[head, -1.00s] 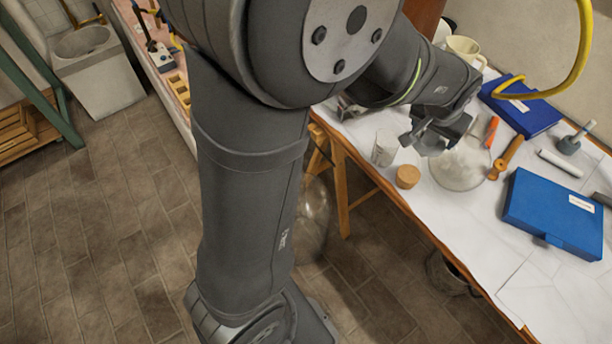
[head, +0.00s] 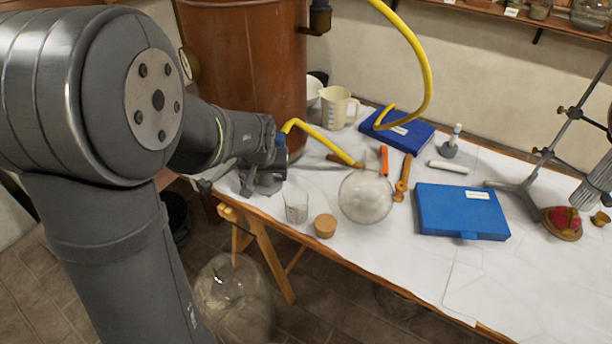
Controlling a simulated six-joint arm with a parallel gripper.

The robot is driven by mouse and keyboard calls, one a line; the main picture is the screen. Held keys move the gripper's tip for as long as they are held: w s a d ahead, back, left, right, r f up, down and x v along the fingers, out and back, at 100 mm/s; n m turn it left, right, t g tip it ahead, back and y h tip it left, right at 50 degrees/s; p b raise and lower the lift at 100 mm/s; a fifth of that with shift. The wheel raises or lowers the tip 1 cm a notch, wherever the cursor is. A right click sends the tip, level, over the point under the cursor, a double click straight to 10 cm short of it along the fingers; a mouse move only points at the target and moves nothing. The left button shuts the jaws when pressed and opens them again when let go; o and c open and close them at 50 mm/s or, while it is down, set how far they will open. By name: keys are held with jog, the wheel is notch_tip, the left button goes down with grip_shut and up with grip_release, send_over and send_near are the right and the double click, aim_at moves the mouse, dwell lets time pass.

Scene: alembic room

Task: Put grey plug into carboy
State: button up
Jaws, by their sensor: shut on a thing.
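My gripper (head: 262,186) is over the left end of the table, just up and left of a small glass beaker. It is shut on what seems to be the grey plug, which is mostly hidden and hard to tell from the grey fingers. The carboy, a large clear glass vessel (head: 232,300), stands on the floor in front of the table, below and left of the gripper in the picture. Its outline is faint and its mouth is hard to make out. The gripper is well apart from it.
A beaker (head: 296,206), a cork (head: 325,225) and a round glass flask (head: 366,198) stand near the table's front edge. A blue case (head: 462,211) lies further right. A yellow hose (head: 420,85) arches overhead. A trestle leg (head: 270,262) stands beside the carboy.

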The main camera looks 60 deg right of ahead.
jog(key=w+a+f+n+t+y, duration=0.1)
jog(key=w+a+f+n, duration=0.15)
jog(key=w+a, duration=0.75)
jog(key=w+a+f+n+t, duration=0.1)
jog(key=w+a+f+n, duration=0.15)
jog(key=w+a, duration=0.75)
jog(key=w+a+f+n+y, duration=0.1)
jog(key=w+a+f+n, duration=0.3)
jog(key=a, duration=0.5)
jog(key=w+a+f+n+y, duration=0.2)
jog(key=w+a, duration=0.3)
jog(key=a, duration=0.4)
jog(key=s+d+f+n, duration=0.1)
jog(key=s+d+f, duration=0.6)
jog(key=d, duration=0.5)
jog(key=s+d+f, duration=0.8)
jog(key=d+f, duration=0.2)
jog(key=d, duration=0.2)
jog(key=shift+n, duration=0.4)
jog(key=shift+f, duration=0.1)
